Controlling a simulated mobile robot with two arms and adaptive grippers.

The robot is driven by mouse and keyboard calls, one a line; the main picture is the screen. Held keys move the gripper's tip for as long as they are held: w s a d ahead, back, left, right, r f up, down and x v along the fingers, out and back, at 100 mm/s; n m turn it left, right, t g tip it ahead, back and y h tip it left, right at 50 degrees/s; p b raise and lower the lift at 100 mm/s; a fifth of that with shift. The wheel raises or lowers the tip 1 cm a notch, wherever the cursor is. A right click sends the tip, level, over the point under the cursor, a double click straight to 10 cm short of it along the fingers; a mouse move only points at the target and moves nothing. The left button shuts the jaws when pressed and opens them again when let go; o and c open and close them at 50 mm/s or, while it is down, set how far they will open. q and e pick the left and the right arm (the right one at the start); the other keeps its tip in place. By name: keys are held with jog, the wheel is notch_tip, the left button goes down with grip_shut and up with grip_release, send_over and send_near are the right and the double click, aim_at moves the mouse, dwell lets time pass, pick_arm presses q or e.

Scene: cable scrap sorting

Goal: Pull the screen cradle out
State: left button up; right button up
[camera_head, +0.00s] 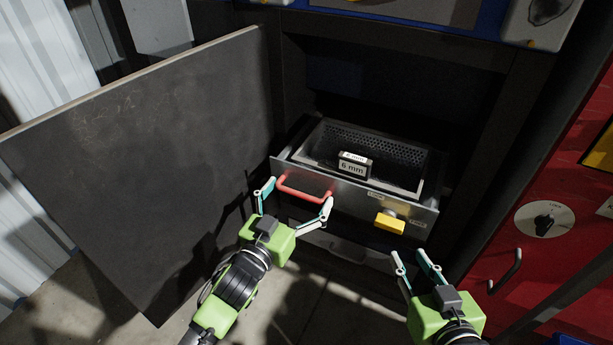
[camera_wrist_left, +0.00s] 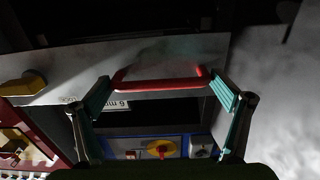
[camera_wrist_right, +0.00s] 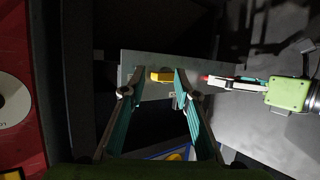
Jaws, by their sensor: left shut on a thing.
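The screen cradle (camera_head: 355,192) is a grey metal drawer with a perforated tray inside, and it sits in a dark cabinet opening. A "6 mm" label block (camera_head: 354,166) stands in it. A red bar handle (camera_head: 304,190) is on the left of its front face, and a yellow latch (camera_head: 389,223) is on the right. My left gripper (camera_head: 299,193) is shut on the red handle, with a finger at each end; the left wrist view shows the handle (camera_wrist_left: 158,84) between the fingertips. My right gripper (camera_head: 409,253) is open and empty, below and right of the yellow latch (camera_wrist_right: 162,76).
A large dark door panel (camera_head: 150,160) stands swung open at the left. A red cabinet (camera_head: 545,255) with a dial and a handle is at the right. Another drawer handle (camera_head: 345,252) shows below the cradle. Concrete floor lies in front.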

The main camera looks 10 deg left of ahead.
pick_arm(q)
jog(key=p+v, duration=0.1)
jog(key=v, duration=0.3)
jog(key=shift+r, duration=0.1)
jog(key=p+v, duration=0.2)
jog(key=v, duration=0.2)
jog(key=shift+s, duration=0.1)
pick_arm(e)
jog(key=s+d+f+g+h, duration=0.1)
jog(key=s+d+f+g, duration=0.1)
jog(key=s+f+g, duration=0.2)
jog(key=s+d+f+g+h, duration=0.1)
jog(key=s+d+f+g, duration=0.2)
jog(key=s, duration=0.8)
notch_tip(320, 180, down, 4)
jog(key=shift+s+d+m+g, duration=0.2)
jog(key=shift+d+m+g, duration=0.1)
jog(key=shift+g, duration=0.8)
pick_arm(q)
jog(key=o, duration=1.4)
jog(key=shift+c, duration=0.2)
pick_arm(e)
jog(key=shift+a, duration=0.1)
pick_arm(q)
jog(key=v, duration=1.2)
